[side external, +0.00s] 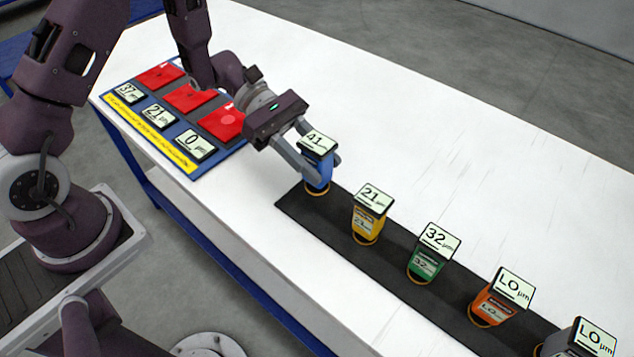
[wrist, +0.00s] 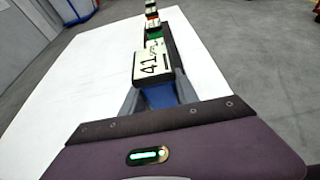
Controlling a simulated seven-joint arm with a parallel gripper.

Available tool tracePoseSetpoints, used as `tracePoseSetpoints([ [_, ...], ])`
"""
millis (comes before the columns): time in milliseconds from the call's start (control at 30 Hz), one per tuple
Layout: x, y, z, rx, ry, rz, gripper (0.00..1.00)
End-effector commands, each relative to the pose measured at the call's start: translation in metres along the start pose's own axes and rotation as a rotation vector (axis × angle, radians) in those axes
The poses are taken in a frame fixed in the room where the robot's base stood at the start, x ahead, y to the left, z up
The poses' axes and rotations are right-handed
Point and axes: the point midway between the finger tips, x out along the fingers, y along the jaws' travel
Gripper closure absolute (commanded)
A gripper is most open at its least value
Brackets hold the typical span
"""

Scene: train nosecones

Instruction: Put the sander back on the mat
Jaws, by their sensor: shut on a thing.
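The blue sander (side external: 318,170), with a white label reading 41, stands upright at the near-left end of the long black mat (side external: 297,206). It looks to be on or just above the mat; I cannot tell if its base touches. My gripper (side external: 318,160) is shut on this blue sander, one finger on each side of its body. In the wrist view the blue sander (wrist: 158,95) sits between my fingers with its 41 label facing the camera. The fingers partly hide its body.
On the mat stand a yellow sander (side external: 368,222) labelled 21, a green one (side external: 427,262) labelled 32, an orange one (side external: 497,305) labelled LO and a grey one (side external: 570,343) labelled LO. A blue board (side external: 207,169) with red squares and number cards lies at left. The white table (side external: 450,130) behind is clear.

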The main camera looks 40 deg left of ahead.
Motion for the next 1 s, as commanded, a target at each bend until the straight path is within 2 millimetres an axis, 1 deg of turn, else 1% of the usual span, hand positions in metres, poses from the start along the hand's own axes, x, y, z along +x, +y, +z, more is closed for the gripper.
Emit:
tracePoseSetpoints([
  [100,0.009,0.0,-0.022,-0.004,-0.002,-0.001,1.0],
  [233,0.017,0.0,-0.041,-0.001,-0.003,0.001,1.0],
  [600,0.018,0.001,-0.045,0.001,-0.002,0.003,1.0],
  [633,0.018,0.001,-0.046,0.001,-0.001,0.003,0.6],
  [667,0.018,0.001,-0.046,0.001,-0.001,0.003,0.54],
  [700,0.018,0.001,-0.046,0.001,-0.001,0.003,0.46],
  [733,0.018,0.001,-0.045,0.001,-0.001,0.003,0.42],
  [1000,0.018,0.001,-0.045,0.001,-0.001,0.003,0.42],
])
